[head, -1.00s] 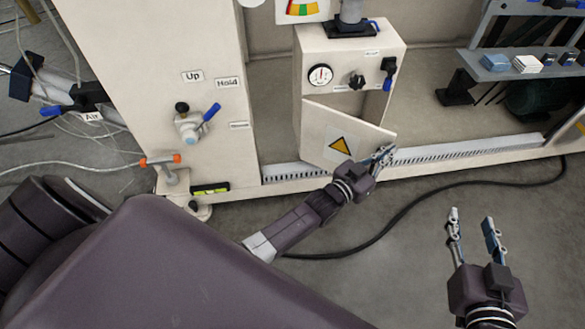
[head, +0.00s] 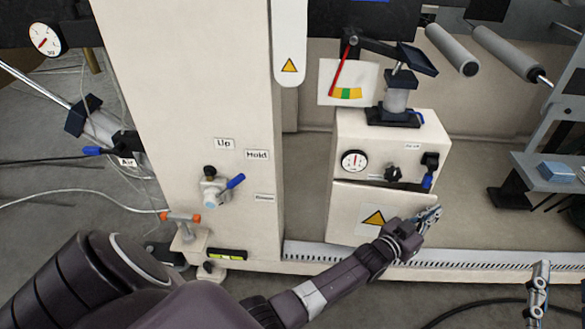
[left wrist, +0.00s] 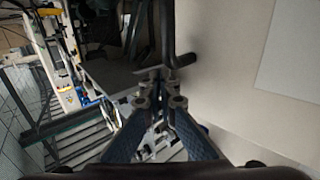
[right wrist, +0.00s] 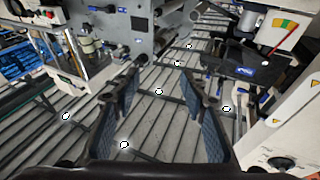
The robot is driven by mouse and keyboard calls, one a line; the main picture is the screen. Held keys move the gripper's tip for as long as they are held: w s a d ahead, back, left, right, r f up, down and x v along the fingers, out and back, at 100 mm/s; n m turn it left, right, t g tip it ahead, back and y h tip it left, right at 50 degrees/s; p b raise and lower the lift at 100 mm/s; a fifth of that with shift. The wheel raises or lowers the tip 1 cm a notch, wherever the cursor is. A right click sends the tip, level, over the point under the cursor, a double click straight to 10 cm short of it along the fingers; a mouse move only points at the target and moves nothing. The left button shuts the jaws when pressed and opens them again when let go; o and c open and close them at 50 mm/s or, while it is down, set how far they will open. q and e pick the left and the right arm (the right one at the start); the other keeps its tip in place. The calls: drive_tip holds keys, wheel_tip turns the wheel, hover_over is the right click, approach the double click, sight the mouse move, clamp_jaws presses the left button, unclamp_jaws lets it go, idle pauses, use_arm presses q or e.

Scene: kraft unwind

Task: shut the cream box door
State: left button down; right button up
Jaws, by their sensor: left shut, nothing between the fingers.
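The cream box (head: 390,135) stands on the machine's base, with a gauge and knobs on its upper front. Its door (head: 350,212), with a yellow warning triangle, covers most of the lower front; its right side stands slightly out from the box. My left gripper (head: 430,216) is shut and empty at the door's right edge, seemingly against or very near it; contact is hard to tell. In the left wrist view its closed fingertips (left wrist: 160,98) are beside a large cream surface. My right gripper (right wrist: 160,95) is open and empty, away from the box; one finger shows in the head view.
A cream column (head: 190,110) with a blue-handled valve (head: 212,188) stands left of the box. A slotted white rail (head: 470,258) runs along the base below the door. A dark cable (head: 470,308) lies on the floor in front.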

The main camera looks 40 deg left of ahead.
sight(429, 207)
use_arm(q)
drive_tip(key=shift+w+a+b, duration=0.25)
drive_tip(key=shift+w+a, duration=0.1)
drive_tip(key=shift+w, duration=0.25)
drive_tip(key=shift+w+a+b, duration=0.25)
drive_tip(key=shift+w+a, duration=0.05)
drive_tip(key=shift+w, duration=0.3)
drive_tip(key=shift+w+a, duration=0.15)
drive_tip(key=shift+w, duration=0.15)
use_arm(e)
wheel_tip(429, 207, up, 7)
drive_tip(key=s+t+y, duration=0.1)
drive_tip(key=s+t, duration=0.1)
drive_tip(key=t, duration=0.1)
drive_tip(key=shift+s+t, duration=0.4)
